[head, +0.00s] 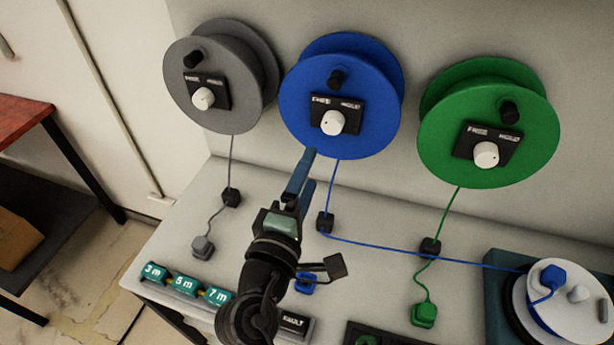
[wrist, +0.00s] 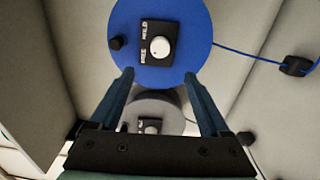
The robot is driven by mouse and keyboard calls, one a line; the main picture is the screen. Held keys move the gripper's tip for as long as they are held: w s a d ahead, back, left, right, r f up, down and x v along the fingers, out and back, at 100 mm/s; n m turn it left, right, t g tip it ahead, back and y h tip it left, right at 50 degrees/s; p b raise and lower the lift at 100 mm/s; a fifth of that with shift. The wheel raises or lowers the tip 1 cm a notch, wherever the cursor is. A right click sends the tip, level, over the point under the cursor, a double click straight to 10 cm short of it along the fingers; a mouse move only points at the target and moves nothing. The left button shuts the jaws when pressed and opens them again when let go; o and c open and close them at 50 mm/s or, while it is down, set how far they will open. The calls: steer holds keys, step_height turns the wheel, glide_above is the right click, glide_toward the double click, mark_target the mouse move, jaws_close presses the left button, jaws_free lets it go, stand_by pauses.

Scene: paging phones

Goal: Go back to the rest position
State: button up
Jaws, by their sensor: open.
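My gripper (head: 307,168) is open and empty. It is raised above the table, with its fingers pointing toward the lower edge of the blue reel (head: 300,125). In the wrist view, the two blue fingers of my gripper (wrist: 159,78) stand apart with nothing between them. The blue reel (wrist: 185,35) lies beyond the fingertips, and I see no contact. Part of the grey reel (wrist: 150,108) shows between the fingers.
A grey reel (head: 238,75) and green reel (head: 445,150) flank the blue one. The blue cord (head: 420,259) runs right to a blue plug (head: 553,275) on a white round part. A grey plug (head: 203,246), green plug (head: 424,315) and labelled teal blocks (head: 185,284) sit on the table.

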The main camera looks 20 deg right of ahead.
steer(key=w+a+r+m+t+y, duration=0.1)
steer(key=a+r+m+t, duration=0.2)
steer(key=r, duration=0.8)
steer(key=a+r+m+t+y, duration=0.15)
steer(key=r+m, duration=0.25)
steer(key=r, duration=0.6)
steer(key=s+a+r+m+t+y, duration=0.1)
steer(key=s+a+r+t+y, duration=0.1)
steer(key=s+r, duration=0.2)
steer(key=s+a+r+m+t+y, duration=0.2)
steer(key=s+r+t+y, duration=0.1)
steer(key=r, duration=0.7)
steer(key=s+a+r+m+t+y, duration=0.1)
steer(key=s+a+r+t+y, duration=0.1)
steer(key=r, duration=0.5)
steer(key=s+t, duration=0.1)
steer(key=s, duration=0.1)
steer(key=shift+s+a+r, duration=0.2)
steer(key=shift+s+a, duration=0.15)
steer(key=shift+s, duration=0.05)
steer(key=shift+y, duration=0.25)
steer(key=shift+c, duration=0.2)
